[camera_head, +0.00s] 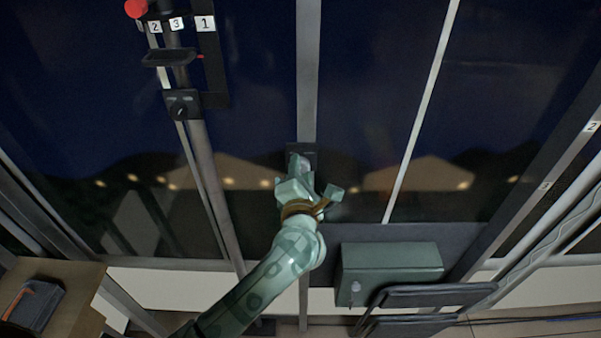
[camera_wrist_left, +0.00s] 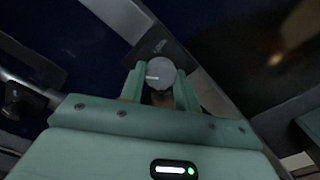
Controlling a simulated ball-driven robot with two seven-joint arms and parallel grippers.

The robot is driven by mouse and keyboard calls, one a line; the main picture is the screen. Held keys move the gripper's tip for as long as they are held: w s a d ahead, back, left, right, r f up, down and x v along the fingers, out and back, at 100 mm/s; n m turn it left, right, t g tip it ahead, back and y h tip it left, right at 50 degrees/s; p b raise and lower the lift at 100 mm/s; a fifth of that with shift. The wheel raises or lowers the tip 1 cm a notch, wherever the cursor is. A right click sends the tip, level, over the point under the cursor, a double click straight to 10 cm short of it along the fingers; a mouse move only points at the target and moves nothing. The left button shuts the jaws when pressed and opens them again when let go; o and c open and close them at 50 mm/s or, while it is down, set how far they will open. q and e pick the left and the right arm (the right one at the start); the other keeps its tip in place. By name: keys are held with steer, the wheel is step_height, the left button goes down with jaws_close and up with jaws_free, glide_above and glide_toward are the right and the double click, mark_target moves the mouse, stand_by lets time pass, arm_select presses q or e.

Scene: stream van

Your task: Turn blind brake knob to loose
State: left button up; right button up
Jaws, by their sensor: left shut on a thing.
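The knob, which I take to be the blind brake knob, is a round grey disc with a short white mark on its face; it shows in the left wrist view (camera_wrist_left: 160,73). It sits on a dark plate (camera_wrist_left: 150,52) on a metal post. The white mark lies roughly level in that view. My left gripper (camera_wrist_left: 160,88) is shut on the knob, a finger on each side. In the head view my left gripper (camera_head: 301,167) reaches up to the dark plate and mostly covers the knob. My right gripper is in neither view.
A second dark plate with a black knob (camera_head: 181,107) is on a post at upper left, below labels 1, 2 and 3 and a red ball (camera_head: 136,8). A green box (camera_head: 390,262) stands right of my arm, beside a dark folded seat (camera_head: 425,296). Dark window panes lie behind.

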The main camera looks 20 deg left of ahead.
arm_select(q)
steer(key=shift+f+n, duration=0.2)
steer(key=shift+n, duration=0.4)
steer(key=o, duration=1)
steer(key=shift+r, duration=0.1)
steer(key=p+v, duration=0.2)
steer(key=v, duration=1.4)
steer(key=shift+s+d, duration=0.1)
steer(key=shift+s, duration=0.1)
